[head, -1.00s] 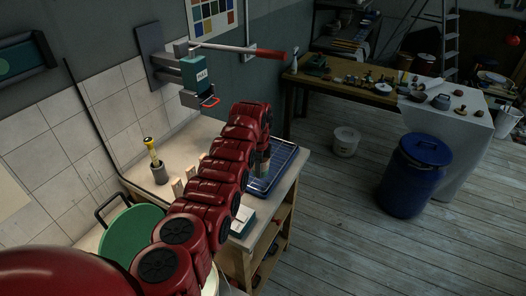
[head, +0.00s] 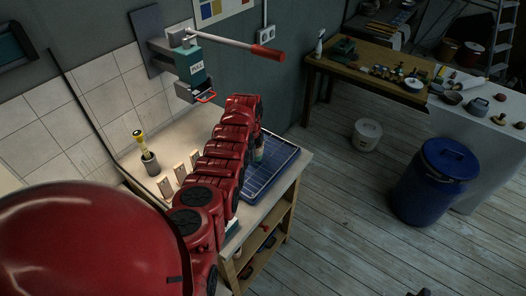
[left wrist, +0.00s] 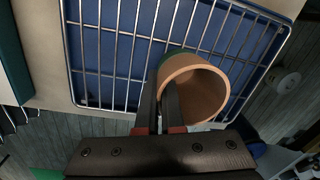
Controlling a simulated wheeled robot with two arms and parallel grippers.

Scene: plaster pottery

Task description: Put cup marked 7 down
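The cup (left wrist: 205,88) shows in the left wrist view with its open mouth toward the camera, terracotta inside and green on its outer side. No number can be read on it. My left gripper (left wrist: 160,98) is shut on its wall, one finger inside the mouth and one outside. Behind the cup is a wire rack on a blue tray (left wrist: 105,12); I cannot tell whether they touch. In the head view the cup (head: 259,156) is partly hidden by my red left arm, over the tray (head: 268,185). A dark shape at the bottom edge may be my right gripper (head: 421,292).
Left of the tray are upright pale blocks (head: 180,174) and a pot with a yellow-handled tool (head: 150,163). A wall-mounted lever press (head: 192,66) hangs above. A blue bin (head: 433,180) and a white bucket (head: 367,134) stand on the floor to the right.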

